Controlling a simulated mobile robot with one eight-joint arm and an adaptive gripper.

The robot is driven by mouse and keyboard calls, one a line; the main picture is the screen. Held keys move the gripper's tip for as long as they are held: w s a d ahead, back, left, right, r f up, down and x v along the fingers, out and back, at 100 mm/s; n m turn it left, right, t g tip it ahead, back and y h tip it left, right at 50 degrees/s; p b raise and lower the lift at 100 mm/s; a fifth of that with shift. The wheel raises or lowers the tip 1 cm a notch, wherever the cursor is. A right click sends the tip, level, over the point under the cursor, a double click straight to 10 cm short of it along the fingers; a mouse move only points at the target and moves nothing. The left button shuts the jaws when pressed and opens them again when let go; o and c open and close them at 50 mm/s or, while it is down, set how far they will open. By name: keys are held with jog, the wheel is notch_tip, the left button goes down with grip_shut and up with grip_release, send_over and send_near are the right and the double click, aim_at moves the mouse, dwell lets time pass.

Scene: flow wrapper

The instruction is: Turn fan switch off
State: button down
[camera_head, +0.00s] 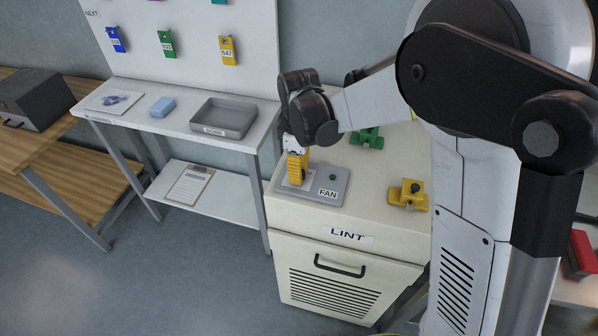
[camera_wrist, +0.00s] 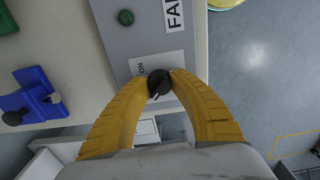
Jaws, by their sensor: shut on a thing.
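The fan switch is a black rotary knob (camera_wrist: 159,83) on a grey panel (camera_head: 332,187) labelled FAN, on top of the white LINT cabinet. In the wrist view the word ON shows beside the knob. My gripper (camera_wrist: 160,86) has yellow fingers and is shut on the knob, one fingertip on each side. In the head view my gripper (camera_head: 295,170) points down onto the left part of the panel and hides the knob. A green indicator (camera_head: 332,177) sits on the panel to the right of the gripper; it also shows in the wrist view (camera_wrist: 126,17).
A green clamp-like part (camera_head: 367,138) and a yellow one (camera_head: 408,195) sit on the cabinet top. A blue one (camera_wrist: 36,96) shows in the wrist view. A white table (camera_head: 178,124) with a grey tray (camera_head: 224,118) stands to the left.

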jog(key=c, duration=1.1)
grip_release()
notch_tip(320, 180, up, 12)
